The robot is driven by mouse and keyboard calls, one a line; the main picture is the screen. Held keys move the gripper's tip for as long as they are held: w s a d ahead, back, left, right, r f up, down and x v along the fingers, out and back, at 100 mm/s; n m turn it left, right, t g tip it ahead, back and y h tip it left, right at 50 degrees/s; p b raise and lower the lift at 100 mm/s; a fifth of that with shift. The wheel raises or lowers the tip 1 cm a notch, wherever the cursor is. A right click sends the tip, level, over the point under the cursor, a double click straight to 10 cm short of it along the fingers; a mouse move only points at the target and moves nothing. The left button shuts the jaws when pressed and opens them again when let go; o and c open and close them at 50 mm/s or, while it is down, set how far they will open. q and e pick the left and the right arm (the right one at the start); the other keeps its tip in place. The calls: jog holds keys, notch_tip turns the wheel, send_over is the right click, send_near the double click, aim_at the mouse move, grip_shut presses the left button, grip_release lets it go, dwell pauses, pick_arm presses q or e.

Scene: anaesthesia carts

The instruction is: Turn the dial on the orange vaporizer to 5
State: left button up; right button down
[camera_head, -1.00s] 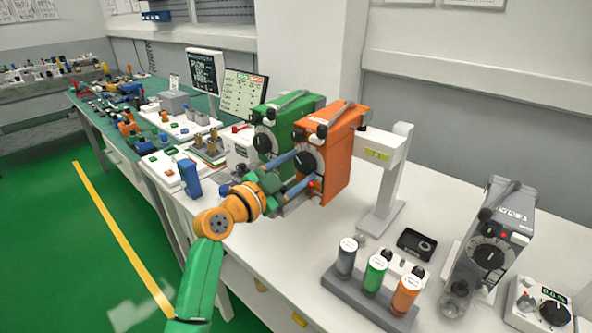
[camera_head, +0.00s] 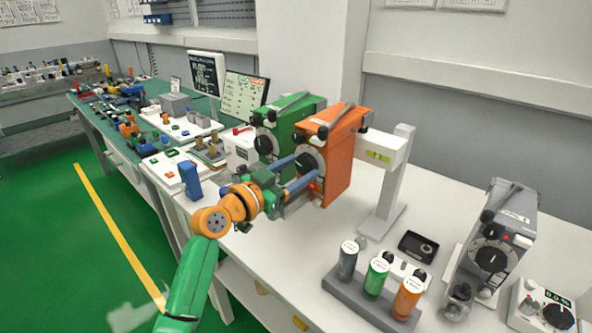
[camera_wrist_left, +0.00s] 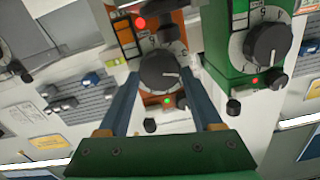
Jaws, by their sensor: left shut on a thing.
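The orange vaporizer (camera_head: 336,165) stands mounted beside a green vaporizer (camera_head: 284,130) above the white bench. Its black dial (camera_head: 309,160) faces my left gripper (camera_head: 302,172). In the left wrist view the dial (camera_wrist_left: 160,72) sits between the two blue-grey fingers of my left gripper (camera_wrist_left: 162,85), which is shut on it. The dial's pale scale shows in part around the knob; I cannot tell which number it is set to. The green vaporizer's dial (camera_wrist_left: 268,42) is close by in the wrist view, apart from the fingers. My right gripper is not in view.
A grey vaporizer (camera_head: 503,240) stands at the right of the bench. A rack (camera_head: 345,290) with grey, green and orange bottles stands at the front. A white post (camera_head: 388,195) rises right of the orange vaporizer.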

pick_arm(q)
jog(key=o, duration=1.3)
jog(key=shift+o, duration=0.4)
jog(key=shift+w+d, duration=0.1)
jog(key=b+v, duration=0.2)
jog(key=v, duration=0.5)
